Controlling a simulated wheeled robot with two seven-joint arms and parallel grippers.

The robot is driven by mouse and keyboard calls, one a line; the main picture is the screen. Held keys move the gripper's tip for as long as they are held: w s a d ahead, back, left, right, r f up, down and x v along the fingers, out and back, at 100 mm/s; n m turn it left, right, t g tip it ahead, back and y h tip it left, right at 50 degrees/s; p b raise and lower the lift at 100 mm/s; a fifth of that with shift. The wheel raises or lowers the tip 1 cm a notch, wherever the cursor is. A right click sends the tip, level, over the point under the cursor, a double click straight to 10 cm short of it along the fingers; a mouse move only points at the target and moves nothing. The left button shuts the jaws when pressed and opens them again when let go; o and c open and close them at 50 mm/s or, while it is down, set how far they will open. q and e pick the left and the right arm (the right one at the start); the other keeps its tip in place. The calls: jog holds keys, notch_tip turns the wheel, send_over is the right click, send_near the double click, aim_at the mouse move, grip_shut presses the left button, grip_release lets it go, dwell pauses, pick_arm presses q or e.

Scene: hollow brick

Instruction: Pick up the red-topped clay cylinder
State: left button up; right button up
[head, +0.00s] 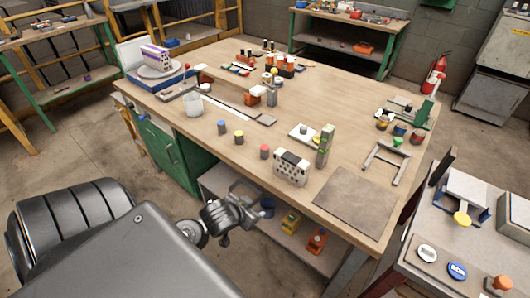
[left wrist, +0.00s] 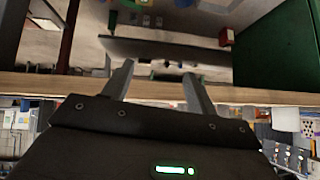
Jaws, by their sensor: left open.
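The red-topped clay cylinder (head: 264,152) stands upright near the front edge of the wooden workbench (head: 225,165), just left of a grey hollow brick (head: 291,168). My left gripper (head: 248,190) is open and empty. In the head view it appears in front of the bench's front edge, below the cylinder in the picture and apart from it. In the left wrist view the open fingers (left wrist: 157,72) point towards the bench edge (left wrist: 150,88), with nothing between them. I cannot make out the cylinder in that view. My right gripper is not in view.
A yellow-topped cylinder (head: 239,137) and a blue-topped cylinder (head: 221,128) stand in a row to the left. A green-grey block tower (head: 323,148) stands right of the brick. A lower shelf (head: 270,215) with toy vehicles lies under the bench. The bench middle is fairly clear.

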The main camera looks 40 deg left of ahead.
aim_at(267, 148)
pick_arm(q)
jog(key=w+a+r+t, duration=0.1)
jog(key=w+a+r, duration=0.1)
jog(key=w+a, duration=0.1)
jog(key=w+a+r+n+t, duration=0.1)
jog(key=w+a+r+t, duration=0.1)
jog(key=w+a+r, duration=0.1)
jog(key=w+a+r+t, duration=0.1)
jog(key=w+a+r, duration=0.2)
jog(key=w+a, duration=0.1)
jog(key=shift+w+n+t, duration=0.3)
jog(key=shift+w+t, duration=0.1)
jog(key=shift+w, duration=0.25)
jog(key=x, duration=0.5)
jog(key=shift+w, duration=0.25)
jog(key=shift+x, duration=2.65)
jog(key=shift+r, duration=0.1)
jog(key=shift+c, duration=0.2)
jog(key=c, duration=1.1)
jog(key=shift+o, duration=0.2)
jog(key=shift+r, duration=0.15)
